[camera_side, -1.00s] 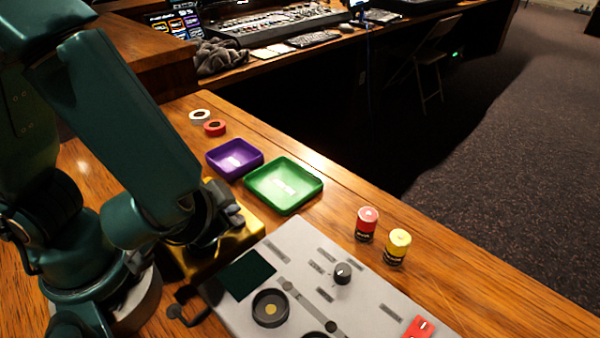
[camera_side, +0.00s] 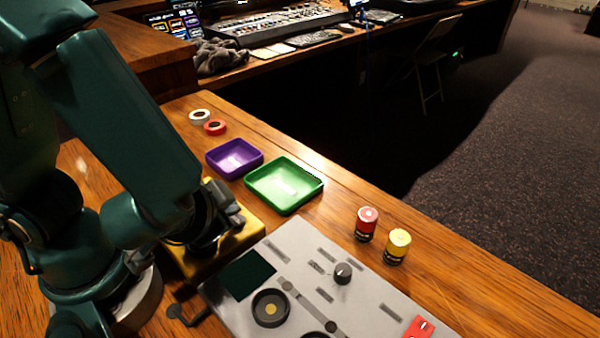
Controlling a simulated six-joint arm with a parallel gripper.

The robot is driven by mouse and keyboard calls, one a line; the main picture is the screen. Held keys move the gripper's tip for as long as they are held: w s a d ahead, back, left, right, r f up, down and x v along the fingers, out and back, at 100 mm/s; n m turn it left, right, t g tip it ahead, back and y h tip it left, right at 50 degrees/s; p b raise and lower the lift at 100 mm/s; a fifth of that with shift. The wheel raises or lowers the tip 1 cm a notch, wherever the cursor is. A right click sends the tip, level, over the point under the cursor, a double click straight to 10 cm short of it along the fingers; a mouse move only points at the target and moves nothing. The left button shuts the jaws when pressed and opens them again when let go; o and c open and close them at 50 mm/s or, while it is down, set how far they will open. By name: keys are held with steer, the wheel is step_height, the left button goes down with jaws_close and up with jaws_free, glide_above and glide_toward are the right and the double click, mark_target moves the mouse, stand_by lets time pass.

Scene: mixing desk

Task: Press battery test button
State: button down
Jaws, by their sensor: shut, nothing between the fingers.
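My gripper (camera_side: 238,214) is shut and empty. It is low over a yellow box (camera_side: 253,238), beside the grey panel's upper left edge. My wrist hides much of the box top, and I cannot tell whether the fingertips touch it. No button is clearly labelled as battery test; one may be hidden under the gripper. The grey panel (camera_side: 300,250) has a dark screen (camera_side: 248,275), a black knob (camera_side: 342,273), and a round dark well with a yellow centre (camera_side: 270,308). A red part (camera_side: 420,328) with a small white piece is at its lower right.
A red can (camera_side: 367,224) and a yellow-topped can (camera_side: 397,246) stand upright right of the panel. A green tray (camera_side: 311,194) and a purple tray (camera_side: 212,158) lie beyond the gripper. White (camera_side: 191,117) and red (camera_side: 207,129) tape rolls sit farther back. The desk's right edge drops off.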

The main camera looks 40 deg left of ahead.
steer(key=shift+f, duration=0.15)
steer(key=shift+f, duration=0.3)
steer(key=shift+f, duration=0.4)
stand_by(0.6)
steer(key=shift+r, duration=0.85)
steer(key=shift+r, duration=2.5)
